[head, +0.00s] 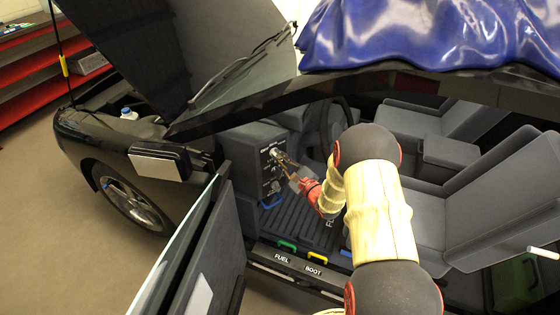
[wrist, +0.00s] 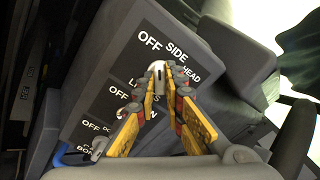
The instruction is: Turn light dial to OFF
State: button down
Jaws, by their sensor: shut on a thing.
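The light dial (wrist: 157,68) is a small pale knob on a dark panel marked OFF, SIDE and HEAD. In the wrist view, my gripper (wrist: 159,79) has its fingertips closed around the dial from both sides. The dial's white mark seems to point up, between OFF and SIDE, but the fingers hide part of it and I cannot tell its exact setting. In the head view, my gripper (head: 282,160) reaches the control panel (head: 258,147) by the footwell, and the dial shows only as a small pale spot at its tips.
Lower panel rows carry other OFF labels and controls partly behind my fingers. The open door (head: 200,245) stands left of my arm. The steering wheel (head: 338,122) is just right of the panel. FUEL and BOOT levers (head: 317,256) lie on the sill. A blue cover (head: 425,35) lies on the roof.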

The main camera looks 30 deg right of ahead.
jog(key=shift+n, duration=0.6)
jog(key=c, duration=1.9)
grip_release()
jog(key=s, duration=0.8)
jog(key=s+d, duration=0.1)
jog(key=s, duration=0.3)
jog(key=shift+d, duration=0.1)
